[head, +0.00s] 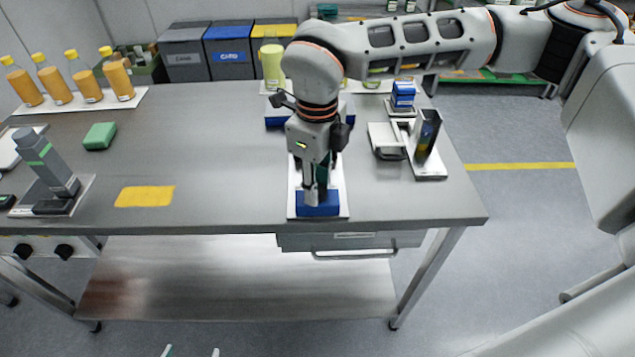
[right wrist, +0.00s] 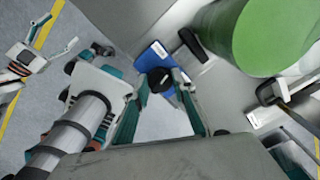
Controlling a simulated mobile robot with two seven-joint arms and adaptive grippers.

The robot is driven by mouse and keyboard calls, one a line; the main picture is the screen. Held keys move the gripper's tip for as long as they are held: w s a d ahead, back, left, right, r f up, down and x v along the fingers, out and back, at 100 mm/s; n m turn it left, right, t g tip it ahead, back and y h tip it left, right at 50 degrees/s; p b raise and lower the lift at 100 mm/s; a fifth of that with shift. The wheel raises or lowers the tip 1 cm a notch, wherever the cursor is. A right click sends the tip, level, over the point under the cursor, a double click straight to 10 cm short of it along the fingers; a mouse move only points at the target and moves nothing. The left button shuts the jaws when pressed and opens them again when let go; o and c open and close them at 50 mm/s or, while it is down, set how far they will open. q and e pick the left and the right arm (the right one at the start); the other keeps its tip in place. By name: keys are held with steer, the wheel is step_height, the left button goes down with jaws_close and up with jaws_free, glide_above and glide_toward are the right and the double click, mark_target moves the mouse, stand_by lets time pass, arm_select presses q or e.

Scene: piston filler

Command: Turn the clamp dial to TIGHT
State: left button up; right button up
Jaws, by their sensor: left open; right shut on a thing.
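The clamp is a blue block (head: 318,211) on a white base plate (head: 335,180) at the table's front edge. In the right wrist view the blue block (right wrist: 152,58) carries a black dial (right wrist: 160,80) and a small white label too small to read. My right gripper (head: 316,200) points down over the block and is shut on the dial, one finger on each side; the right wrist view shows both fingers (right wrist: 160,84). The dial's setting cannot be read. My left gripper (head: 191,351) is open and empty at the bottom edge, with only its fingertips showing.
A grey bottle-shaped device (head: 45,165), a yellow mat (head: 145,196) and a green block (head: 100,136) are on the left. Several orange bottles (head: 84,80) stand behind. A dark upright piece (head: 427,135) stands right. A green cylinder (right wrist: 252,35) is close in the right wrist view.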

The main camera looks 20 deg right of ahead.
steer(key=m, duration=0.6)
steer(key=shift+m, duration=0.3)
steer(key=m, duration=0.5)
steer(key=shift+w+m, duration=0.1)
steer(key=shift+m, duration=0.2)
stand_by(0.3)
steer(key=o, duration=1.1)
steer(key=shift+r, duration=0.1)
step_height(320, 180, up, 12)
steer(key=shift+f, duration=0.1)
stand_by(0.3)
